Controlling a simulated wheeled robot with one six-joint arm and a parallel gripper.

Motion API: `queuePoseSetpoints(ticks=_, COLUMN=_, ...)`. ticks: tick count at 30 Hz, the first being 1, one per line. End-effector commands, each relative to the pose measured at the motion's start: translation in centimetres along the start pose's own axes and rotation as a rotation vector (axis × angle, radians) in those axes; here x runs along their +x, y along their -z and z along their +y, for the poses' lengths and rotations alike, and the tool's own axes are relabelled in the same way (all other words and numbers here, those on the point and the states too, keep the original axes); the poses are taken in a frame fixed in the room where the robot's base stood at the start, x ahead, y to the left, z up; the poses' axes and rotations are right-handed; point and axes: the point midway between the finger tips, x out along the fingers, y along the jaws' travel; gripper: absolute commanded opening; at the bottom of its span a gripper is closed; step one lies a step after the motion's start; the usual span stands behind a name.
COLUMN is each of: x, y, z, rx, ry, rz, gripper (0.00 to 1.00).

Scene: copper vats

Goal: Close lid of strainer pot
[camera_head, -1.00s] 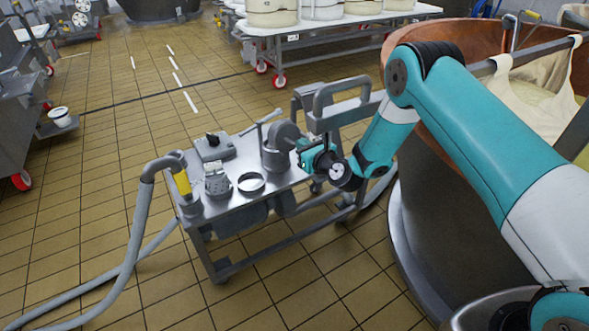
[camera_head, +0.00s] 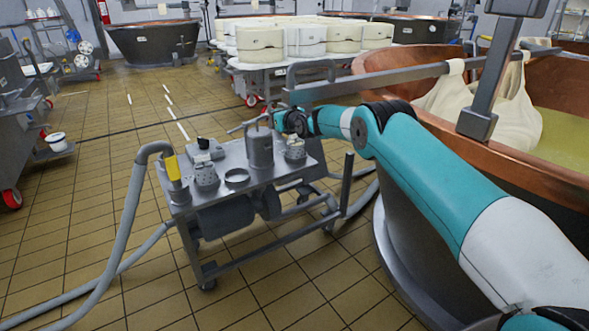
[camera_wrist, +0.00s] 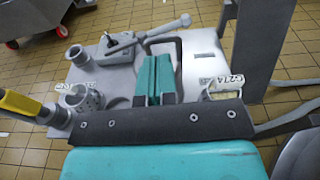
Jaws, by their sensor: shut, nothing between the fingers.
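The strainer pot (camera_head: 260,152) is a grey metal cylinder standing upright on the wheeled pump cart.
Open tiled floor lies left of the cart.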

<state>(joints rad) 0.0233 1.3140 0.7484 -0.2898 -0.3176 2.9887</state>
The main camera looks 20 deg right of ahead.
Motion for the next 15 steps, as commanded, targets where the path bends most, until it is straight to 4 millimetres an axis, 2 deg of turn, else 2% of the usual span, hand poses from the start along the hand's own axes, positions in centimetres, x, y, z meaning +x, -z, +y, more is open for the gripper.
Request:
queuePoseSetpoints(ticks=5, x=0.39, y=-0.1, z=0.49, rx=-0.001, ry=-0.005, rz=0.0, gripper=0.0)
queuePoseSetpoints(ticks=15, x=0.31, y=-0.15, z=0.09, rx=-0.001, ry=-0.001, rz=0.001, gripper=0.0)
